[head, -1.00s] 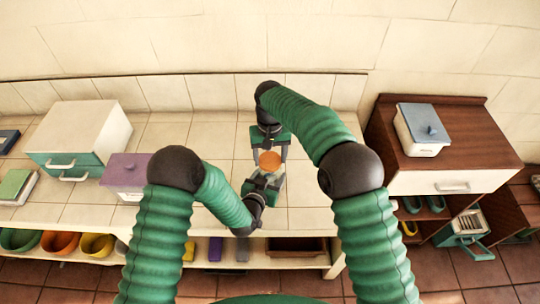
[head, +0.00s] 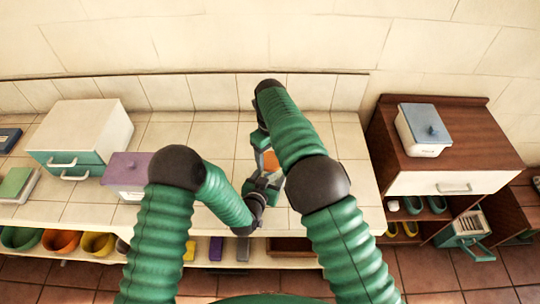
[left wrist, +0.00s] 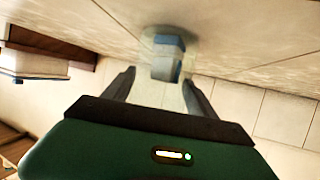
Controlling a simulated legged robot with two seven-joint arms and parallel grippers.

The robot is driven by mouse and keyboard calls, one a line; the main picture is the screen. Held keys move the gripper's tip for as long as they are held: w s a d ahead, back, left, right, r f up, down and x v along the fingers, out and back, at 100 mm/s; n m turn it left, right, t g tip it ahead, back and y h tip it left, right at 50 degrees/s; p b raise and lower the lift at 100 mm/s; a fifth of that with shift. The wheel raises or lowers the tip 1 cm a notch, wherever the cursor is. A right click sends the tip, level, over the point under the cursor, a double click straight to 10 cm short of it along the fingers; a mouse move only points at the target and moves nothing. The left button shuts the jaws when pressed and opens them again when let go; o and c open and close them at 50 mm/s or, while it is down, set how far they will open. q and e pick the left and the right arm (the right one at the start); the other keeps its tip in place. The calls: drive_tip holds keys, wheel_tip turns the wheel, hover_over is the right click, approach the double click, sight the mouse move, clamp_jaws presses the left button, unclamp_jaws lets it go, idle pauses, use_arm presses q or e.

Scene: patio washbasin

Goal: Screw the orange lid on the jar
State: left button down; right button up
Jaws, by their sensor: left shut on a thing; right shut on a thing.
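The orange lid (head: 271,160) shows in the head view at the middle of the tiled counter, partly covered by my right arm. My right gripper (head: 266,148) is shut on the lid from above, its fingers partly hidden. My left gripper (head: 264,180) is just in front, low over the counter, shut on the jar. In the left wrist view the pale, see-through jar (left wrist: 158,93) stands between the left fingers (left wrist: 160,88). The jar is hidden in the head view. Whether the lid is seated on its thread cannot be seen.
A purple-lidded box (head: 125,170) and a white cabinet with teal drawers (head: 85,130) stand on the counter's left. A brown cabinet (head: 470,145) bearing a blue-lidded box (head: 423,130) stands at right. The tiles right of the grippers are clear.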

use_arm(q)
drive_tip(key=shift+s+d, duration=0.15)
use_arm(e)
drive_tip(key=shift+w, duration=0.15)
drive_tip(key=o, duration=1.3)
drive_tip(key=shift+r, duration=2.3)
drive_tip(key=shift+c, duration=0.4)
